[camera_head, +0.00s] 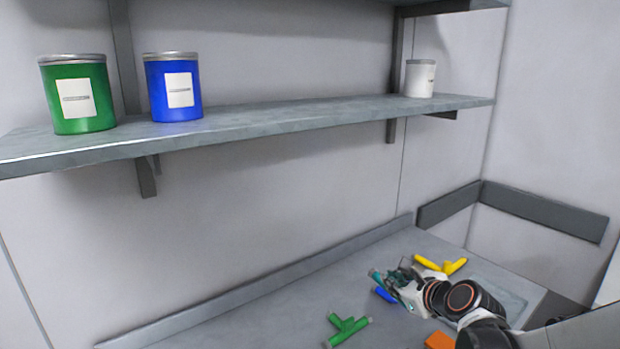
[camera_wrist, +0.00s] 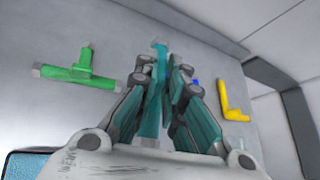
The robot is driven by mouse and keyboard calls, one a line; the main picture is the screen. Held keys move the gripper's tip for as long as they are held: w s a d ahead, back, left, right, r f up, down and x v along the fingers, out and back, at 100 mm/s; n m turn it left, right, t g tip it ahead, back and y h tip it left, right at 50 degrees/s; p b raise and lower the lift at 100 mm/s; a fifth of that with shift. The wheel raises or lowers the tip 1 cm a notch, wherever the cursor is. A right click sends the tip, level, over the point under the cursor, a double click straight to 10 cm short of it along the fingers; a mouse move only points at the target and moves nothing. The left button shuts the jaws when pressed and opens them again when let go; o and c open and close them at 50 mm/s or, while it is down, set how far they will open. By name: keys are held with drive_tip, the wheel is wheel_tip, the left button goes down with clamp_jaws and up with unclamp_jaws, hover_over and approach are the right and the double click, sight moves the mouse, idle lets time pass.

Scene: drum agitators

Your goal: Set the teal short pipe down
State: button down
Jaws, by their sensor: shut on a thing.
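The teal short pipe (camera_wrist: 161,66) is between the fingers of my gripper (camera_wrist: 163,85) in the wrist view, pointing away from the palm. My gripper is shut on it. The fingers hide part of the pipe. In the head view, my gripper (camera_head: 396,277) is over the grey counter at the lower right, and a teal end of the pipe (camera_head: 374,275) shows at its tip. I cannot tell whether the pipe touches the counter.
A green tee pipe (camera_head: 348,328), a blue piece (camera_head: 385,295), a yellow fitting (camera_head: 442,266) and an orange block (camera_head: 439,341) lie on the counter (camera_head: 290,312) around my gripper. Green (camera_head: 78,95), blue (camera_head: 173,88) and white (camera_head: 420,78) drums stand on the shelf (camera_head: 290,113) above.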

drive_tip(key=w+r+g+y+p, duration=0.2)
drive_tip(key=w+r+y, duration=0.1)
drive_tip(key=w+r, duration=0.5)
drive_tip(key=shift+m, duration=0.3)
drive_tip(key=f+b, duration=0.2)
drive_tip(key=f, duration=0.5)
drive_tip(key=f+b, duration=0.2)
drive_tip(key=f, duration=0.4)
drive_tip(key=w+f+b, duration=0.1)
drive_tip(key=f+b, duration=0.1)
drive_tip(key=f, duration=0.5)
drive_tip(key=shift+d+f+b, duration=0.3)
drive_tip(key=shift+f, duration=0.2)
drive_tip(key=c, duration=1.7)
unclamp_jaws()
drive_tip(key=shift+r, duration=0.15)
